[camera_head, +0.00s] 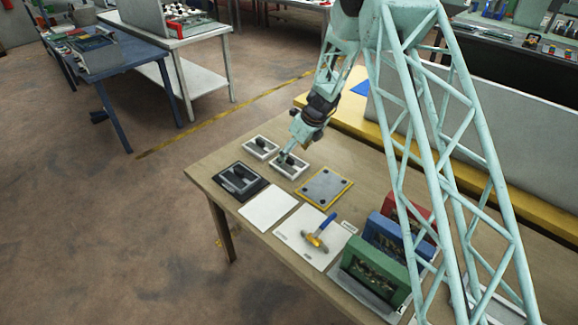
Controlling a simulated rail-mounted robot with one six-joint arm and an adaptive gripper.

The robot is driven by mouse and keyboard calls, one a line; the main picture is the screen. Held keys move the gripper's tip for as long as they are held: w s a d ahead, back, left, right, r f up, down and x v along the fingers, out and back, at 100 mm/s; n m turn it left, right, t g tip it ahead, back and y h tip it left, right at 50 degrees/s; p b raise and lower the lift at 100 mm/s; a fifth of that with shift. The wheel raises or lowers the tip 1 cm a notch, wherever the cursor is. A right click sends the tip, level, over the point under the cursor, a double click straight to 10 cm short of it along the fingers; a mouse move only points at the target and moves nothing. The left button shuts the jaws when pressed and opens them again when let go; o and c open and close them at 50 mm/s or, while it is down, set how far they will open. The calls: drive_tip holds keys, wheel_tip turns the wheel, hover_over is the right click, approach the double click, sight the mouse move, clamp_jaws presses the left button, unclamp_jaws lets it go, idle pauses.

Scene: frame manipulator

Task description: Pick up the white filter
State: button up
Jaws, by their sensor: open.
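Two small white-rimmed frames with grey insides lie side by side at the far left end of the wooden table. The left white frame (251,152) has a dark piece in its middle. The right white frame (301,172) lies beneath my gripper (286,160), which hides part of it. My gripper is open and points down at that frame; I cannot tell whether it touches it. A plain white square sheet (268,207) lies nearer, left of centre. I cannot tell for certain which of these white things is the filter.
A black tray (240,196) sits at the wooden table's left edge. A yellow-edged grey plate (324,187) lies right of the white sheet. A hammer (319,236) rests on a white board (290,234). Green (374,272), blue (388,237) and red cases stand at right.

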sight(290, 159)
drive_tip(key=shift+f, duration=0.1)
drive_tip(key=shift+b+x, duration=0.3)
drive_tip(key=shift+x, duration=2.2)
drive_tip(key=shift+a, duration=0.2)
drive_tip(key=c, duration=0.9)
drive_tip(key=shift+c, duration=0.2)
drive_tip(key=shift+r+p, duration=0.4)
drive_tip(key=shift+r, duration=1.5)
drive_tip(key=shift+s+d, duration=0.3)
drive_tip(key=shift+s, duration=0.7)
drive_tip(key=s+d+b, duration=0.1)
drive_tip(key=s, duration=0.3)
drive_tip(key=s+d+r+b, duration=0.1)
drive_tip(key=s+b, duration=0.1)
drive_tip(key=s, duration=0.3)
drive_tip(key=s+d+b, duration=0.1)
drive_tip(key=s, duration=0.3)
drive_tip(key=shift+s+d+r+b, duration=0.2)
drive_tip(key=shift+d+b, duration=0.1)
drive_tip(key=shift+d, duration=0.1)
